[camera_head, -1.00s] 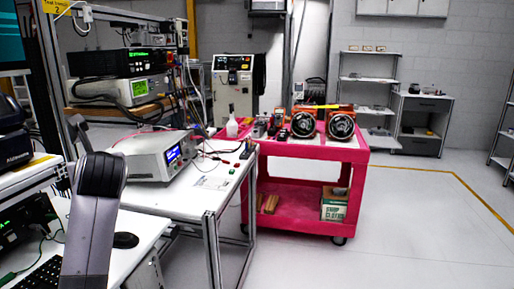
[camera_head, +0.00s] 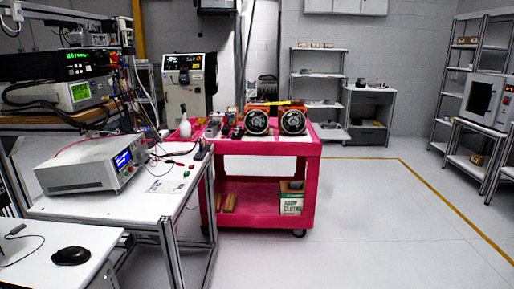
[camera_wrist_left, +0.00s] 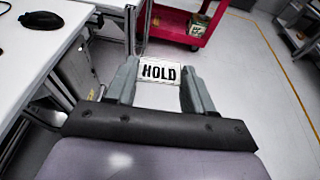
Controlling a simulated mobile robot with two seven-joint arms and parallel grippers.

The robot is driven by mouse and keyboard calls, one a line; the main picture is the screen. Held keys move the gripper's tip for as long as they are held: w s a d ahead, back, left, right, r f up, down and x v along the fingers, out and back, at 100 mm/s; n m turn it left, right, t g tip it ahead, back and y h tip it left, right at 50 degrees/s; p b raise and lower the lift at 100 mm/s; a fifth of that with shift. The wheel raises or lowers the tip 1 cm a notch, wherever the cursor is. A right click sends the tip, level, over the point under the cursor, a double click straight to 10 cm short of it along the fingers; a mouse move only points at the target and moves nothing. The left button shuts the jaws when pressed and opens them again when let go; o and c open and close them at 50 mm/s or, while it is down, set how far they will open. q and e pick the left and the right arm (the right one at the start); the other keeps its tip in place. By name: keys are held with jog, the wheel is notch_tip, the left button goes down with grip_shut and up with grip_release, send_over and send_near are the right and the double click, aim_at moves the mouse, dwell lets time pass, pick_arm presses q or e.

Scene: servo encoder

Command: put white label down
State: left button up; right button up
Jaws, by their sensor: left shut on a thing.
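Neither gripper nor the label shows in the head view.
A white desk (camera_head: 92,250) with a black mouse (camera_head: 71,256) is at the lower left. A white bench (camera_head: 140,205) bears a power supply (camera_head: 92,165). A pink cart (camera_head: 265,205) with two round units stands ahead. The floor (camera_head: 380,220) at right is clear.

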pick_arm(q)
jog(key=shift+s+d+f, duration=0.15)
dwell(0.7)
